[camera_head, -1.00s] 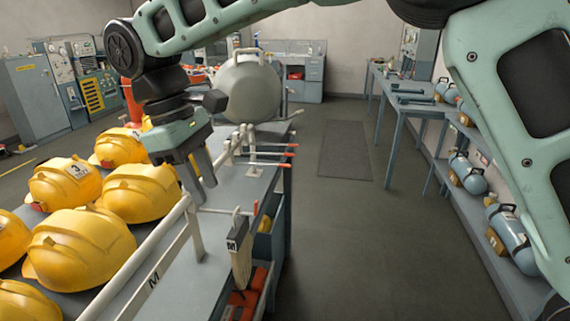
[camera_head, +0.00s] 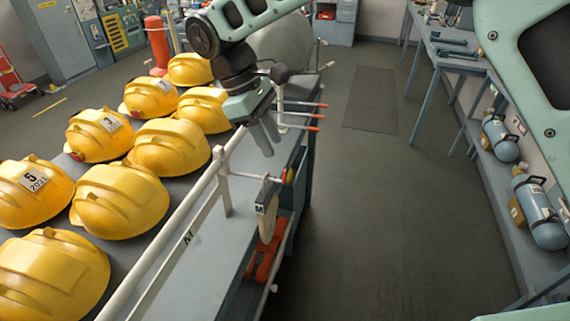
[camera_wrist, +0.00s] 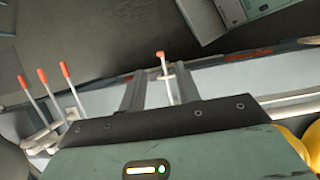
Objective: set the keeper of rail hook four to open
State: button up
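A white rail (camera_head: 185,240) marked M runs along the bench edge. Three white rods with orange tips (camera_head: 300,115) stick out to the right at its far part; they show at the left of the wrist view (camera_wrist: 48,88). My gripper (camera_head: 268,147) is above the rail between these. In the wrist view my gripper (camera_wrist: 160,90) is open and empty, with one orange-tipped hook (camera_wrist: 162,60) seen between its fingers. Hook numbers and keeper positions are too small to read.
Several yellow helmets (camera_head: 120,198) cover the bench left of the rail. A large grey rounded object (camera_head: 290,45) stands behind my gripper. The floor to the right is clear up to a shelf with blue cylinders (camera_head: 540,212).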

aim_at(285, 169)
jog(key=p+x, duration=0.2)
jog(key=x, duration=0.6)
jog(key=shift+d+f+p, duration=0.1)
jog(key=shift+f+p, duration=0.2)
grip_shut()
